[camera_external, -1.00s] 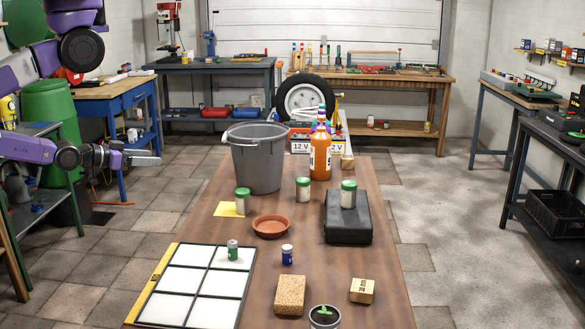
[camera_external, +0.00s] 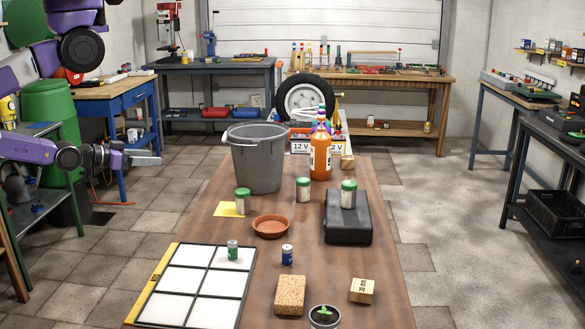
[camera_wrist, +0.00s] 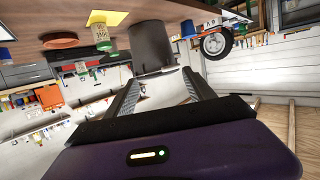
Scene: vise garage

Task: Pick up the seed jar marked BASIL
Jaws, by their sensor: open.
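Three pale jars with green lids stand at the table's middle. One jar (camera_external: 242,201) is on a yellow card at the left, one (camera_external: 303,189) is on the bare wood, and one (camera_external: 348,194) is on a black case. I cannot read their labels, so I cannot tell which is BASIL. My gripper (camera_external: 152,161) is left of the table, well apart from the jars, pointing right. In the wrist view my gripper (camera_wrist: 160,78) is open and empty. That view is upside down; a green-lidded jar (camera_wrist: 101,33) shows beside the yellow card (camera_wrist: 110,17).
A grey bucket (camera_external: 256,165) stands behind the left jar, with an orange bottle (camera_external: 321,157) to its right. A terracotta saucer (camera_external: 271,227), a framed panel (camera_external: 195,285), a sponge-like block (camera_external: 290,295) and a wooden block (camera_external: 362,290) lie nearer. Floor is clear between gripper and table.

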